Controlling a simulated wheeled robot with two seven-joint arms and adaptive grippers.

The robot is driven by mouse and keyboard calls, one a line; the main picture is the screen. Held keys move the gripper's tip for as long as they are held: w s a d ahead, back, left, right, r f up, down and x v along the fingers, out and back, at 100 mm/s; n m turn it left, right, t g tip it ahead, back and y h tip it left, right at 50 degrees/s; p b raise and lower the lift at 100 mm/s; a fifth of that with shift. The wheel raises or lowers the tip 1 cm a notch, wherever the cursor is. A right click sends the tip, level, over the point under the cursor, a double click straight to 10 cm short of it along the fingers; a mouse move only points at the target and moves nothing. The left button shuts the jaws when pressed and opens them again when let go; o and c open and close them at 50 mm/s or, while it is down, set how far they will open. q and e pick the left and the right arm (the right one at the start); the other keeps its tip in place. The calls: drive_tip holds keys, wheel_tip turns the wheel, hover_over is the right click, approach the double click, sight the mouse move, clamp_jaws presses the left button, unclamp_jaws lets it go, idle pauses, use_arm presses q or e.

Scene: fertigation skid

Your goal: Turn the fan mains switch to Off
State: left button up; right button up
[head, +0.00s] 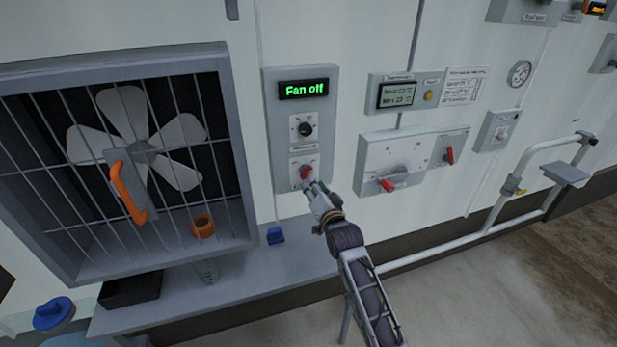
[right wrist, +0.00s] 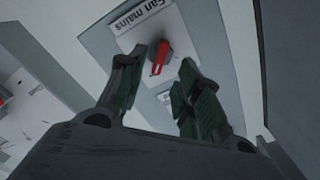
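The fan mains switch (head: 305,172) is a red rotary handle on a pale plate, low on the grey fan panel (head: 279,137). In the right wrist view the red handle (right wrist: 161,57) sits below the "Fan mains" label (right wrist: 143,17). The panel's display (head: 303,89) reads "Fan off" in green. My right gripper (head: 314,186) is just in front of the switch, at its lower right. In the right wrist view its fingers (right wrist: 163,62) are apart, with the handle showing between the tips; contact cannot be told. My left gripper is not in view.
A black knob (head: 305,129) sits above the switch. A caged fan (head: 142,150) with an orange handle (head: 128,192) is at left. A grey shelf (head: 225,292) runs below. Another panel with red handles (head: 388,185) is at right, beside a white rail (head: 440,254).

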sight(306, 172)
drive_tip(key=shift+x, duration=2.95)
clamp_jaws()
